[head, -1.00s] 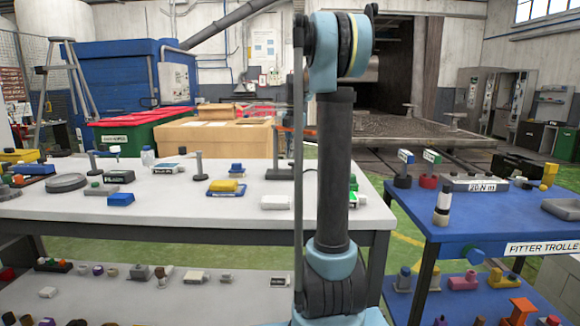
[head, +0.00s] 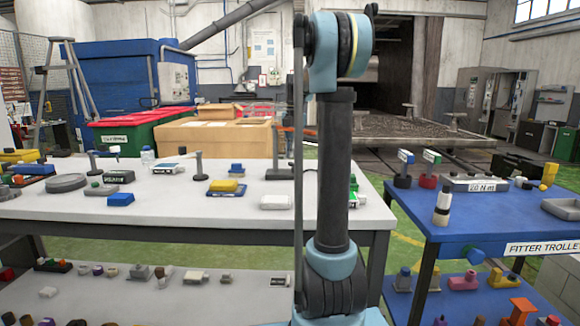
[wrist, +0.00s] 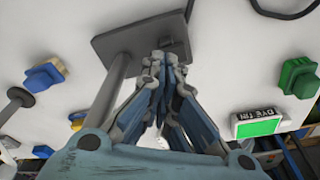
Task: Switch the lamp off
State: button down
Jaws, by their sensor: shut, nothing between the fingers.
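The lamp's dark grey base plate (wrist: 112,42) lies on the white table in the wrist view, with a grey post (wrist: 112,90) rising from it. A small raised block (wrist: 174,46), perhaps the switch, is on the plate. My gripper (wrist: 165,58) is shut and empty, its fingertips over the plate beside that block. I cannot tell whether they touch it. In the head view the dark base (head: 279,174) shows partly behind my arm, which hides my gripper. The lamp's head is not clearly visible, and I cannot tell whether it is lit.
A black cable (wrist: 285,13) runs at the top right. The blue trolley (head: 415,226) stands right of the white table (head: 150,212).

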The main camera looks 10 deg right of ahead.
jog(key=shift+f, duration=1.15)
dwell(0.9)
jog(key=shift+r, duration=3.5)
